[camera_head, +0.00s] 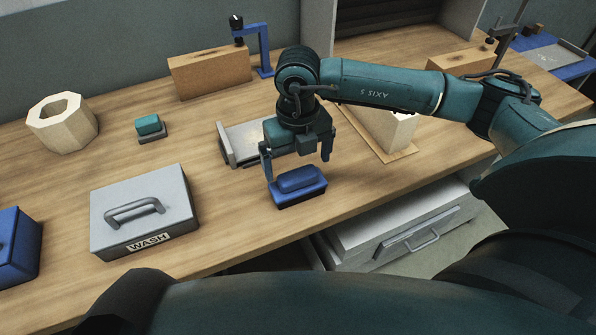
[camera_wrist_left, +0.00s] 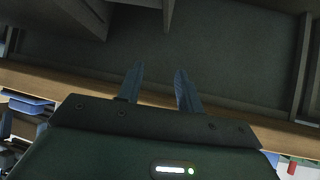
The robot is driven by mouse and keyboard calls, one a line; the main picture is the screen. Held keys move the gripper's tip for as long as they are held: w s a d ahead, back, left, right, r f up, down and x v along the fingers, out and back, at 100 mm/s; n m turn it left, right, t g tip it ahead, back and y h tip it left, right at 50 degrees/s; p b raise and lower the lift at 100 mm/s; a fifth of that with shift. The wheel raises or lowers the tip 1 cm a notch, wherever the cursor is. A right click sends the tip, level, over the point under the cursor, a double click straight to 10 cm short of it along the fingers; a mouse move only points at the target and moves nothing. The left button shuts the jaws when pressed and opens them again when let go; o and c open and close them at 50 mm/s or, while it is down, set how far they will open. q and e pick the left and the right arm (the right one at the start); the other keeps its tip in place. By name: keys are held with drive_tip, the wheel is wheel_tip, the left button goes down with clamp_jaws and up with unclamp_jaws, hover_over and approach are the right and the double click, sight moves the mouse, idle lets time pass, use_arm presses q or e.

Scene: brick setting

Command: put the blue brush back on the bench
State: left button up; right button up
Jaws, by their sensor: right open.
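The blue brush (camera_head: 300,184), a blue block-shaped handle on a darker blue base, sits near the front edge of the wooden bench (camera_head: 390,175). My right gripper (camera_head: 298,167) points down over the brush with its fingers apart, one at each end of it. The brush looks to rest on the bench; I cannot tell whether the fingers touch it. My left gripper (camera_wrist_left: 160,76) shows only in the left wrist view, its fingers apart with nothing between them, in front of a dark surface. The brush is not seen in that view.
A grey WASH box (camera_head: 165,200) stands to the left, with a blue box (camera_head: 15,245) beyond it. A grey metal piece (camera_head: 240,145) lies just behind the brush. A teal-topped block (camera_head: 149,126), a hexagonal ring (camera_head: 62,128) and a wooden block (camera_head: 205,75) stand farther back.

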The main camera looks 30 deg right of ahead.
sight(298, 173)
use_arm(q)
drive_tip(key=shift+w+d+r+b, duration=0.2)
drive_tip(key=shift+d+b, duration=0.15)
drive_tip(key=shift+b, duration=0.15)
use_arm(e)
wheel_tip(298, 173, up, 8)
drive_tip(key=shift+f, duration=0.15)
use_arm(q)
drive_tip(key=shift+f, duration=0.1)
